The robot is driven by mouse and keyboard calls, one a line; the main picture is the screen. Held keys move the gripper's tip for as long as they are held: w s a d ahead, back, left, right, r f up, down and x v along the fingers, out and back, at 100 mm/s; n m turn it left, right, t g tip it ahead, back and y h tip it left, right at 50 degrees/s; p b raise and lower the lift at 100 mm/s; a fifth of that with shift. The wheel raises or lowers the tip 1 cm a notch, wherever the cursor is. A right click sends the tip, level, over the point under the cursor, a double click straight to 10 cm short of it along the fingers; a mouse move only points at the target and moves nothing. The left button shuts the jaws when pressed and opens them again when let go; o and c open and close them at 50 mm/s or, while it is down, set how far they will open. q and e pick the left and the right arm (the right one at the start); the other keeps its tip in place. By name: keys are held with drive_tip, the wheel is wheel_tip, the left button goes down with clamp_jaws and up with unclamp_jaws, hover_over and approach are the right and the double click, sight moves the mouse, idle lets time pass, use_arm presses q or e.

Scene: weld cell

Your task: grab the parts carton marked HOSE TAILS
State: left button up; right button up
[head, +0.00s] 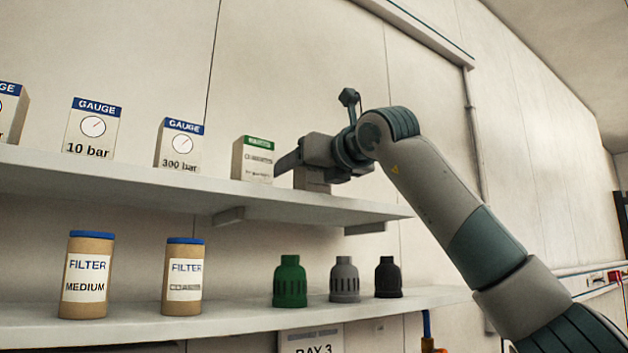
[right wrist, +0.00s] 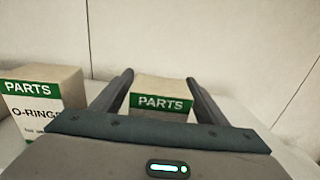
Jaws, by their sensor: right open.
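A parts carton (right wrist: 162,97) with a green PARTS band stands between the two fingers of my right gripper (right wrist: 159,78) in the right wrist view. The lower part of its label is hidden by my gripper, so its name cannot be read. In the head view a carton (head: 313,181) shows partly below and behind my right gripper (head: 283,166) at the right end of the upper shelf. My right gripper is open, and no contact with the carton is visible. Another parts carton marked O-RINGS (right wrist: 45,92) stands to the left. My left gripper is not in view.
A green-banded carton (head: 253,159) and gauge boxes (head: 180,144) stand left along the upper shelf (head: 120,180). The lower shelf (head: 235,316) holds filter canisters (head: 86,275) and several caps (head: 290,281). The wall (right wrist: 215,40) is close behind.

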drive_tip(key=shift+s+a+r, duration=0.1)
drive_tip(key=shift+s+r, duration=0.1)
drive_tip(key=shift+s, duration=0.25)
drive_tip(key=shift+w+d+f, duration=0.1)
drive_tip(key=shift+w+d, duration=0.1)
drive_tip(key=shift+c, duration=0.9)
drive_tip(key=shift+w, duration=0.1)
drive_tip(key=c, duration=1)
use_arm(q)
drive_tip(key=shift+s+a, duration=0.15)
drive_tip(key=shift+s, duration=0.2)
